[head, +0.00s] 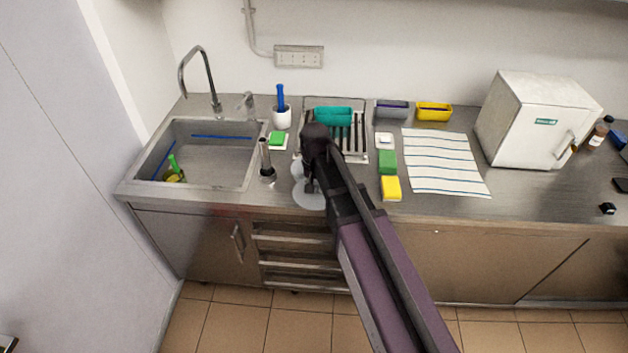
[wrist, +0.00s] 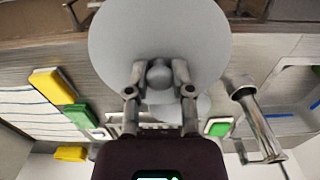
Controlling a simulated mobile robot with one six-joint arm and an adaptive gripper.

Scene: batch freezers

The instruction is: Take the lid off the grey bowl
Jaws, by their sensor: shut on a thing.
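My gripper (wrist: 159,80) is shut on the round knob (wrist: 158,74) of a pale grey, disc-shaped lid (wrist: 158,30), with one finger on each side. In the head view my gripper (head: 311,186) points down over the counter, and the lid (head: 310,200) shows under it near the front edge. A second pale grey round shape, seemingly the grey bowl (head: 298,170), shows just behind the lid, partly hidden by my arm. A small part of it shows past the lid's rim in the wrist view. I cannot tell the height of the gap between them.
A metal cylinder (head: 267,162) stands close on the left, beside the sink (head: 200,155). Green (head: 387,161) and yellow (head: 391,188) sponges and a striped cloth (head: 445,165) lie to the right.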

